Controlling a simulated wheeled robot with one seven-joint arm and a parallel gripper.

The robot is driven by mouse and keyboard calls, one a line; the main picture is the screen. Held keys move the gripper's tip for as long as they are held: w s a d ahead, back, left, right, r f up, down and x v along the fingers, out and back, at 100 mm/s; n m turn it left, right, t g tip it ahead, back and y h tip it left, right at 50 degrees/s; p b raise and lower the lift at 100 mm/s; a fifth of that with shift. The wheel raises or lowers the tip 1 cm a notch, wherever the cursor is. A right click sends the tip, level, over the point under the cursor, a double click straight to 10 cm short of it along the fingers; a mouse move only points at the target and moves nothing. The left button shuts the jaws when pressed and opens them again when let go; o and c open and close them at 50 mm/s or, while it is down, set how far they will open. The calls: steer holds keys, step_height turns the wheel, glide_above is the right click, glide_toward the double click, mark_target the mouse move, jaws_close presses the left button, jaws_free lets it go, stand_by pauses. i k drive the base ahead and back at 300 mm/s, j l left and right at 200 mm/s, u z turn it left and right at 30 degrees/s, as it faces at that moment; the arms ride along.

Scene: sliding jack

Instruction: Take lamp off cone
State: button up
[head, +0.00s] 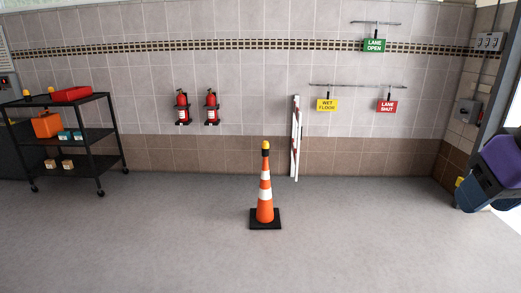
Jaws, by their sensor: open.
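An orange traffic cone (265,207) with white bands stands upright on a black square base on the open floor, near the middle of the head view. A small lamp (265,146) with a yellow-orange dome and a dark lower body sits on the cone's tip. My gripper does not show in this view.
A black cart (82,140) with a red box and orange case stands at the left. Two fire extinguishers (182,104) and a red-white barrier (296,140) are at the back wall. Purple and blue shapes (492,170) are at the right edge. Floor around the cone is clear.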

mark_target(265, 145)
steer(key=i, duration=1.8)
steer(key=i+l+u, duration=0.15)
steer(key=i+u, duration=0.25)
steer(key=i, duration=0.2)
steer(key=i+l+u, duration=0.4)
steer(key=i, duration=0.2)
steer(key=i+l+u, duration=0.35)
steer(key=i, duration=0.2)
steer(key=i+l+u, duration=0.4)
steer(key=l, duration=0.25)
